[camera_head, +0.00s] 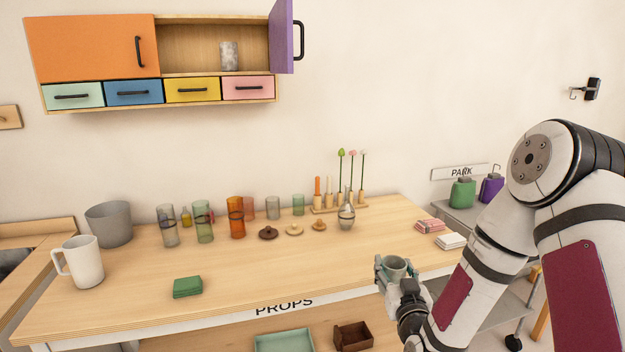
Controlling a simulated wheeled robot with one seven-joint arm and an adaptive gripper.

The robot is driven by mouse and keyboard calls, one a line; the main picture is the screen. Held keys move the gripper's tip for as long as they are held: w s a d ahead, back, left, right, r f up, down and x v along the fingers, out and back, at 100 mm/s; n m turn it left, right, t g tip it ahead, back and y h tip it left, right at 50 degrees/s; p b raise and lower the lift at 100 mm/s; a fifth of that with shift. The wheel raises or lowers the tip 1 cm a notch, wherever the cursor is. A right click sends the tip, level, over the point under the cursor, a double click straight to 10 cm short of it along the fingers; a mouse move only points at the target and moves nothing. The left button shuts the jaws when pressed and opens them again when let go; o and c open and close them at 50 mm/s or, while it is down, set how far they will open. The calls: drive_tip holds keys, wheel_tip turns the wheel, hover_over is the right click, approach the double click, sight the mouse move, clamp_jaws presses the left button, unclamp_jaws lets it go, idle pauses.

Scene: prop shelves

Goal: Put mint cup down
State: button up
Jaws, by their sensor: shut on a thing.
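The mint cup (397,266) is a small pale green cup with a round open top. It is upright in my gripper (393,272), which is shut on it at the right front of the wooden props table (340,252). My gripper and wrist hide the cup's lower part. I cannot tell whether the cup touches the tabletop or is held above it.
Free tabletop lies left of the cup, around the green cloth stack (187,287). Glasses, lids and a glass carafe (346,216) stand along the back. Red and white folded cloths (441,233) lie at the right. A white pitcher (82,262) stands far left.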

drive_tip(key=s+f, duration=0.4)
drive_tip(key=f, duration=0.2)
drive_tip(key=a+r+n+y+b, duration=0.1)
drive_tip(key=a+b, duration=0.4)
drive_tip(key=a, duration=0.6)
drive_tip(key=s+a+r+n+y+b, duration=0.1)
drive_tip(key=a+b, duration=0.5)
drive_tip(key=a, duration=0.6)
wheel_tip(320, 180, up, 2)
drive_tip(key=n+y, duration=0.1)
drive_tip(key=y, duration=0.2)
drive_tip(key=shift+s+a+g+b, duration=0.15)
drive_tip(key=shift+s+g+b, duration=0.05)
drive_tip(key=shift+g+b, duration=0.1)
drive_tip(key=w+a+f+b, duration=0.1)
drive_tip(key=w, duration=0.4)
drive_tip(key=w+a+f+b, duration=0.1)
drive_tip(key=w+a+f, duration=0.1)
drive_tip(key=w, duration=0.3)
drive_tip(key=w+a+f+b, duration=0.1)
drive_tip(key=w+b, duration=0.1)
drive_tip(key=w, duration=0.3)
drive_tip(key=shift+w+a+f, duration=0.25)
drive_tip(key=shift+w, duration=0.05)
drive_tip(key=shift+f, duration=0.1)
